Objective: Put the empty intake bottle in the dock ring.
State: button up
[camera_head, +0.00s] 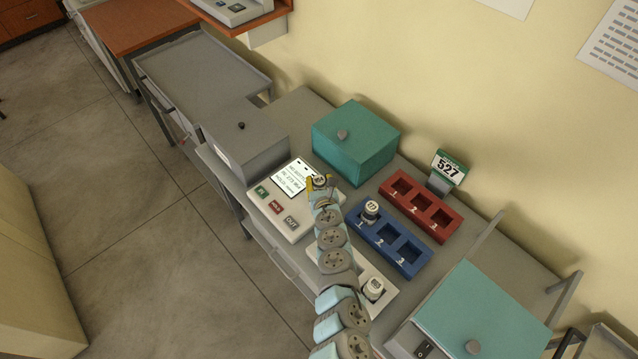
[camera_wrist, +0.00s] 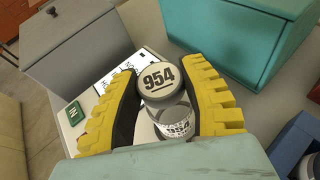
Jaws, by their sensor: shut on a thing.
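My gripper (camera_wrist: 165,112) has yellow ribbed fingers and is shut on a bottle (camera_wrist: 157,80) with a grey-rimmed white cap marked 954. Its clear body and printed label show below the cap, between the fingers. In the head view my gripper (camera_head: 320,184) holds the bottle (camera_head: 319,180) at the right edge of the console with the lit screen (camera_head: 295,178). I cannot make out a dock ring; the area under the bottle is hidden by my gripper and arm. I cannot tell whether the bottle touches anything below.
A blue rack (camera_head: 379,237) holds a capped bottle (camera_head: 370,211) in slot 1. A red rack (camera_head: 422,203) behind it is empty. Another bottle (camera_head: 373,289) stands on a pale plate (camera_head: 385,310). A teal box (camera_head: 355,143) and grey box (camera_head: 243,140) stand close behind the console.

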jog(key=shift+f, duration=0.25)
jog(key=o, duration=0.9)
jog(key=shift+s+r, duration=0.1)
jog(key=shift+r, duration=0.3)
jog(key=shift+p+v, duration=0.7)
jog(key=shift+v, duration=0.1)
jog(key=shift+s+p, duration=0.3)
jog(key=shift+s, duration=0.1)
jog(key=shift+p+v, duration=2.05)
jog(key=shift+v, duration=2.6)
